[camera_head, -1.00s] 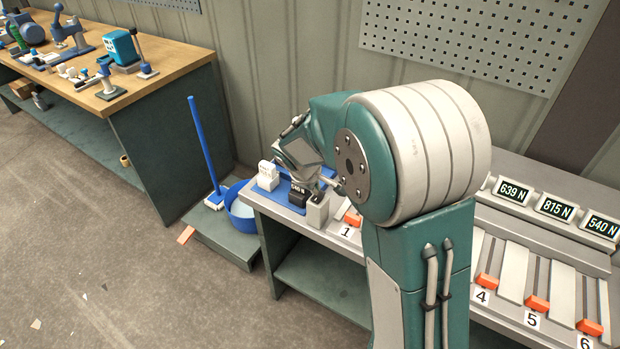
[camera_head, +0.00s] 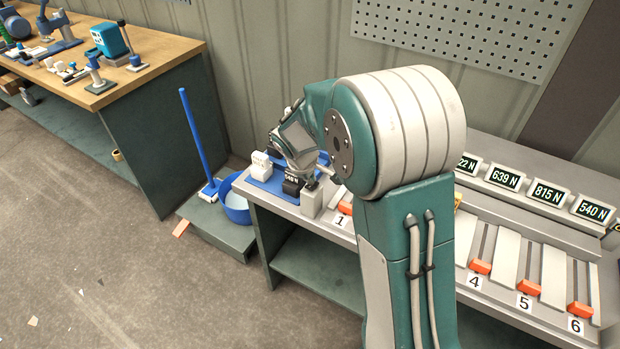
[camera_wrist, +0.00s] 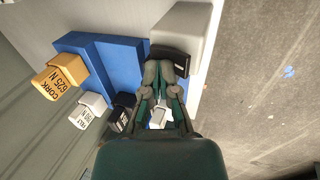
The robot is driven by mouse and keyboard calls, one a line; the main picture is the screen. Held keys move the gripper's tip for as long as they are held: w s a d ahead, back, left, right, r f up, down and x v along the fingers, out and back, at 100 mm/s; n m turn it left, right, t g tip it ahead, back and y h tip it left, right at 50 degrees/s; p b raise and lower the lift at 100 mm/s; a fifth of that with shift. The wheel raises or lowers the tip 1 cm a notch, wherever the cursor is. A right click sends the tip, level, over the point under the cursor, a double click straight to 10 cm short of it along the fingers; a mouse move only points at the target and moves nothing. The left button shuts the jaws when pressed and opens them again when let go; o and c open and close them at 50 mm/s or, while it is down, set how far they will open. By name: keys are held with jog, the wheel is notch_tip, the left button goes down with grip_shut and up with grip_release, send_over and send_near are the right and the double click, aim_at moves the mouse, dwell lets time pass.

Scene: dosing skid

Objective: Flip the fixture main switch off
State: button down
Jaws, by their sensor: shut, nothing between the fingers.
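A light grey box (camera_wrist: 182,28) with a black part (camera_wrist: 168,56) on its near side stands at the top of the wrist view. It looks like the switch housing, but no on or off marking is readable. My gripper (camera_wrist: 165,70) is shut and empty, its fingertips at the black part; I cannot tell if they touch it. In the head view the grey box (camera_head: 312,200) stands at the bench's left end, left of the label 1. There my arm hides much of the gripper, and the black part cannot be made out.
A blue tray (camera_wrist: 108,58) beside the box holds a yellow block (camera_wrist: 58,76), a white block (camera_wrist: 88,110) and a black block (camera_wrist: 121,110). Orange levers (camera_head: 528,287) and force displays (camera_head: 547,193) line the bench to the right. A blue bucket (camera_head: 236,212) stands at left.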

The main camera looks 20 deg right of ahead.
jog(key=shift+s+f, duration=0.25)
jog(key=shift+s+a+f, duration=0.1)
jog(key=shift+s+a, duration=0.45)
jog(key=v, duration=1.4)
jog(key=shift+s+a, duration=0.15)
jog(key=shift+a, duration=0.2)
jog(key=shift+f, duration=0.1)
